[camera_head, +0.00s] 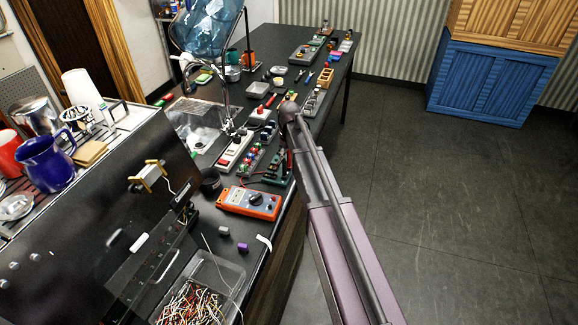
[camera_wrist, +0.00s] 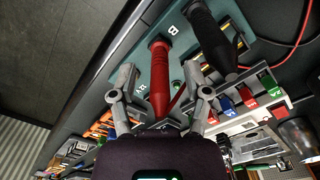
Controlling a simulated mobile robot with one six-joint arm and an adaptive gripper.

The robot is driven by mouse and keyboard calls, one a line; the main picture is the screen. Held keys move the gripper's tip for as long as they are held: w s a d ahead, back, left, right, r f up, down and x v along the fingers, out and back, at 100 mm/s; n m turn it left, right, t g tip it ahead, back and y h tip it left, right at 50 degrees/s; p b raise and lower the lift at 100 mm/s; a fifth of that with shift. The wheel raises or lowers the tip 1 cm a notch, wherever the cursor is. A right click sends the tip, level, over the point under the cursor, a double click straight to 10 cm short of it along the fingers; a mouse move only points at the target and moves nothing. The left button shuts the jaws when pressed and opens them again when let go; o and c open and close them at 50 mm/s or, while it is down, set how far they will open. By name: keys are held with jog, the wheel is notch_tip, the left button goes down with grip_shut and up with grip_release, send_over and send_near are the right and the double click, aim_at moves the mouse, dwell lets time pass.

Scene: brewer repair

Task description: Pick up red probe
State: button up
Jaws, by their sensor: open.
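The red probe (camera_wrist: 159,70) stands in a teal holder (camera_wrist: 187,18) in the wrist view, with a black probe (camera_wrist: 210,38) beside it on the right. My gripper (camera_wrist: 160,75) is open, with one finger on each side of the red probe. I cannot tell whether either finger touches it. In the head view, the red probe (camera_head: 290,160) shows at the holder, close to my arm. My gripper's fingers cannot be made out in that view.
An orange multimeter (camera_head: 250,202) lies in front of the holder. A white power strip (camera_head: 235,150) and a row of coloured connectors (camera_head: 251,160) lie left of it. A bin of wires (camera_head: 205,290) stands near. The floor right of the bench is clear.

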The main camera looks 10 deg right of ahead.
jog(key=shift+f+b, duration=0.4)
jog(key=shift+f, duration=0.25)
grip_shut()
